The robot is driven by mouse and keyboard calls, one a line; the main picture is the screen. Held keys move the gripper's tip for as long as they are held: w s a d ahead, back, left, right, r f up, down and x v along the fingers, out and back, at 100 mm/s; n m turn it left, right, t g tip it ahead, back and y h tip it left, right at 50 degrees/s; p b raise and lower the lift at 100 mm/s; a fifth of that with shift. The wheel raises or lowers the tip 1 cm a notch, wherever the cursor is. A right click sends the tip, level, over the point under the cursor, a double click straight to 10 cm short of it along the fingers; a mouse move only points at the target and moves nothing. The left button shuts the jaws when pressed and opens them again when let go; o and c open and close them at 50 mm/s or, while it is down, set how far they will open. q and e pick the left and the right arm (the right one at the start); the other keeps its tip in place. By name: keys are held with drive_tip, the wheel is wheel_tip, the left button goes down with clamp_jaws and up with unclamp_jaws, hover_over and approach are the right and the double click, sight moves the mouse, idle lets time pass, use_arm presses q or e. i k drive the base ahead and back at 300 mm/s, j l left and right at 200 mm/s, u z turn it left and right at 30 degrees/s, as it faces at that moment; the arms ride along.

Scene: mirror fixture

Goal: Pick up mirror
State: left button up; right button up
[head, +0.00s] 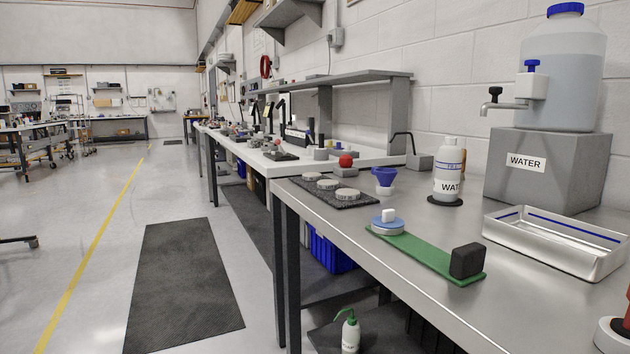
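I cannot tell for sure which thing is the mirror. A round pale-blue disc (387,227) with a white block on top sits at the far left end of a green strip (420,252) on the metal bench. A black block (467,261) stands at the strip's near right end. Several flat round grey discs lie on a dark mat (350,203) farther back; the nearest disc (347,195) shows clearly. Neither of my grippers is in view.
The metal bench (420,310) holds a metal tray (555,251) at right, a water bottle (449,172), a blue funnel (384,178) and a grey box (545,170) under a large water jug (564,75). A red and white object (614,337) is cut off at lower right. Open floor lies left.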

sight(307, 176)
drive_tip(key=i+j+u, duration=0.65)
drive_tip(key=i, duration=0.2)
